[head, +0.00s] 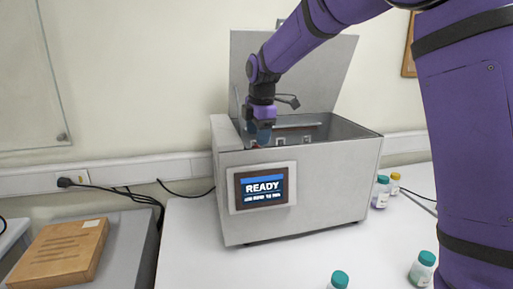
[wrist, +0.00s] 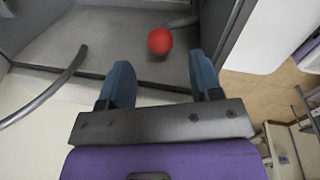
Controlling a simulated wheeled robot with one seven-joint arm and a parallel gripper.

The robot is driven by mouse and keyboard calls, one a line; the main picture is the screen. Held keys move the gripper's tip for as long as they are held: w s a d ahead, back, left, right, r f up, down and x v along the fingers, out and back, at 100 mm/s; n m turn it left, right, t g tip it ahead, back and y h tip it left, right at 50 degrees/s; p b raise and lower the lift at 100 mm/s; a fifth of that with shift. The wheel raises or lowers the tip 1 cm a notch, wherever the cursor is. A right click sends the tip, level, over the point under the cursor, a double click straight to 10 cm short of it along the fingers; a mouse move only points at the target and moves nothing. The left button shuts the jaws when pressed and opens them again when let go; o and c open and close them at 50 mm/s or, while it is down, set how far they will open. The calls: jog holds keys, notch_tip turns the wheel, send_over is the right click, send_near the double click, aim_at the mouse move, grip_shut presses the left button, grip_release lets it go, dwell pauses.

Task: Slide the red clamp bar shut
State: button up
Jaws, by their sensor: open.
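The machine is a grey metal box (head: 330,185) with its lid (head: 325,75) raised. In the wrist view a round red knob (wrist: 160,41), apparently the clamp bar's end, sits beyond my fingertips with a short grey rod beside it. It lies between the lines of my two fingers, apart from both. My gripper (wrist: 163,78) is open, its two blue fingers spread and nothing between them. In the head view my gripper (head: 260,134) reaches down into the left front part of the open box.
A display reading READY (head: 265,187) is on the box front. A curved grey rod (wrist: 50,92) shows left in the wrist view. Capped bottles (head: 381,191) stand right of the box, others (head: 339,280) at the front. The white table (head: 200,240) is clear at front left.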

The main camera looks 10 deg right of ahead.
aim_at(256, 146)
jog(key=shift+w+a+f, duration=0.1)
jog(key=shift+w+f, duration=0.15)
jog(key=shift+f, duration=1)
jog(key=shift+w+f, duration=0.25)
jog(key=shift+f, duration=1)
